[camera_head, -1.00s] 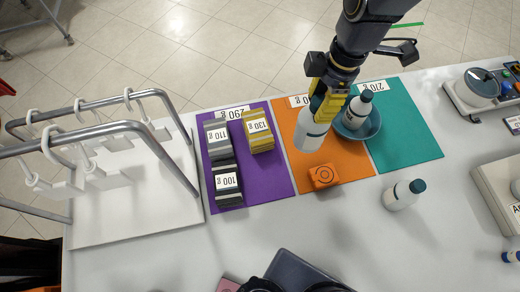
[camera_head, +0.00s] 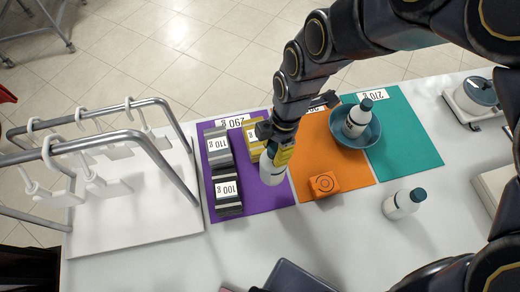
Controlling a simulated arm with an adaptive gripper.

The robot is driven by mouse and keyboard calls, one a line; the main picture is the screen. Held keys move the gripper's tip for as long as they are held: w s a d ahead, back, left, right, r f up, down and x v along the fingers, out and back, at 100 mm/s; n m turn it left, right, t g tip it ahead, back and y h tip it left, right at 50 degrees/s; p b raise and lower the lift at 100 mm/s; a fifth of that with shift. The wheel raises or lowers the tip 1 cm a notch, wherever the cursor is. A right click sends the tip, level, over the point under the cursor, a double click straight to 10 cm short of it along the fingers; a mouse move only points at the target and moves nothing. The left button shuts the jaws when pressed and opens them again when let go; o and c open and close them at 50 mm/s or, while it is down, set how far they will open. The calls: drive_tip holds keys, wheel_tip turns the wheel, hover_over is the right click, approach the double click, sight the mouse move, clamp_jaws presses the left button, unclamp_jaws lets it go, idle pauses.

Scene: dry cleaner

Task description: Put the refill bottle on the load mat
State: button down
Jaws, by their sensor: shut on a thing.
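My gripper (camera_head: 279,152) is shut on the upper part of a white bottle (camera_head: 271,171), which appears roughly upright over the right part of the purple mat (camera_head: 258,202). I cannot tell whether its base touches the mat. The gripper hides its cap. A second white bottle with a dark teal cap (camera_head: 356,118) stands in a blue bowl (camera_head: 341,134), across the orange mat (camera_head: 350,178) and teal mat (camera_head: 415,150). A third such bottle (camera_head: 402,204) stands on the bare table. No visible label tells which bottle is the refill one or which mat is the load mat.
Dark grey blocks marked 110 g (camera_head: 219,147) and 100 g (camera_head: 227,193) stand on the purple mat's left side. A yellow block (camera_head: 252,133) is close behind my gripper. An orange block (camera_head: 324,184) sits on the orange mat. A metal rail rack (camera_head: 150,150) stands left.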

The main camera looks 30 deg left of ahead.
sight(273, 165)
wheel_tip(273, 165, down, 7)
drive_tip(key=shift+r, duration=0.1)
idle(0.4)
drive_tip(key=c, duration=0.9)
unclamp_jaws()
drive_tip(key=r, duration=0.4)
drive_tip(key=w+r, duration=0.1)
drive_tip(key=r, duration=0.3)
drive_tip(key=d+r, duration=0.1)
drive_tip(key=r, duration=0.3)
drive_tip(key=shift+w, duration=0.15)
